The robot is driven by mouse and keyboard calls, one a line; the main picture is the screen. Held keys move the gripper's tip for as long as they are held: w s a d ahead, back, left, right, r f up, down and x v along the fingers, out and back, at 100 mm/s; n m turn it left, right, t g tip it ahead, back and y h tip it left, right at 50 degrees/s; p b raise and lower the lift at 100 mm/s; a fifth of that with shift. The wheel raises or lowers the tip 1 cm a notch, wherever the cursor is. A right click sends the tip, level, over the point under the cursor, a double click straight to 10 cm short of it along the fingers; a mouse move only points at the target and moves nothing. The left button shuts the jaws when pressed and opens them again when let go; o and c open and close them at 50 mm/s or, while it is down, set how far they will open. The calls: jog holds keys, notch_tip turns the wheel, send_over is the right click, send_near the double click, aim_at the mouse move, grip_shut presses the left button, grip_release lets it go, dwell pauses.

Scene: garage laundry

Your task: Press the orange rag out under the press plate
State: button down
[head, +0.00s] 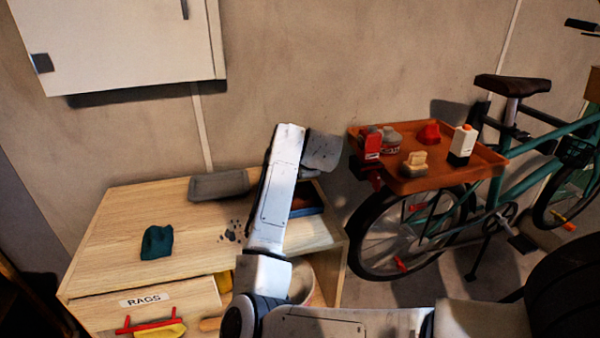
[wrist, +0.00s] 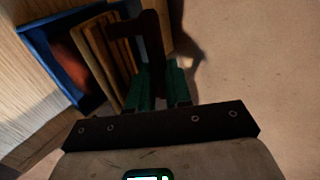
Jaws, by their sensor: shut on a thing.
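The orange rag (wrist: 72,62) lies in a blue tray (wrist: 42,45) at the left of the wrist view, in shadow and partly cut off by the press plate. In the head view the blue tray (head: 312,211) shows at the cabinet's right end, partly behind my arm. The press plate (wrist: 98,58) is wooden, with a dark upright handle (wrist: 150,40). My gripper (wrist: 158,88) has its green fingers shut on this handle. The plate appears tilted beside the tray's open side; its gap to the rag cannot be told. In the head view my arm hides the fingers.
The wooden cabinet top (head: 120,215) carries a teal rag (head: 157,242), a grey tray (head: 219,185) and dark crumbs (head: 232,232). Its RAGS drawer (head: 150,305) stands below. A bicycle with an orange tray (head: 440,182) of small items is at right. A wall cabinet (head: 120,45) hangs above.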

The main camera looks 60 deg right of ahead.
aim_at(304, 180)
jog(key=f+t+h+b, duration=0.1)
jog(key=b, duration=0.2)
jog(key=s+a+f+t+h+b, duration=0.1)
jog(key=b, duration=0.1)
jog(key=shift+s+a+f+b, duration=0.2)
jog(key=shift+a+b, duration=0.1)
jog(key=shift+b, duration=0.1)
jog(key=h+b, duration=0.1)
jog(key=f+b, duration=0.1)
jog(key=b, duration=0.1)
jog(key=shift+s+a+t+h, duration=0.15)
jog(key=shift+s+t+h, duration=0.2)
jog(key=shift+t+h, duration=0.05)
jog(key=shift+r, duration=0.1)
jog(key=shift+a+f+b, duration=0.15)
jog(key=shift+f+b, duration=0.05)
jog(key=shift+b, duration=0.1)
jog(key=c, duration=1.1)
grip_release()
jog(key=shift+r, duration=0.15)
jog(key=shift+o, duration=0.3)
jog(key=shift+s+a+r, duration=0.55)
jog(key=shift+s+a, duration=0.05)
jog(key=shift+a, duration=0.25)
jog(key=shift+s+a+r, duration=0.5)
jog(key=shift+s+a, duration=0.1)
jog(key=shift+a, duration=0.2)
jog(key=r+v, duration=0.1)
jog(key=v, duration=0.7)
jog(key=shift+d, duration=0.1)
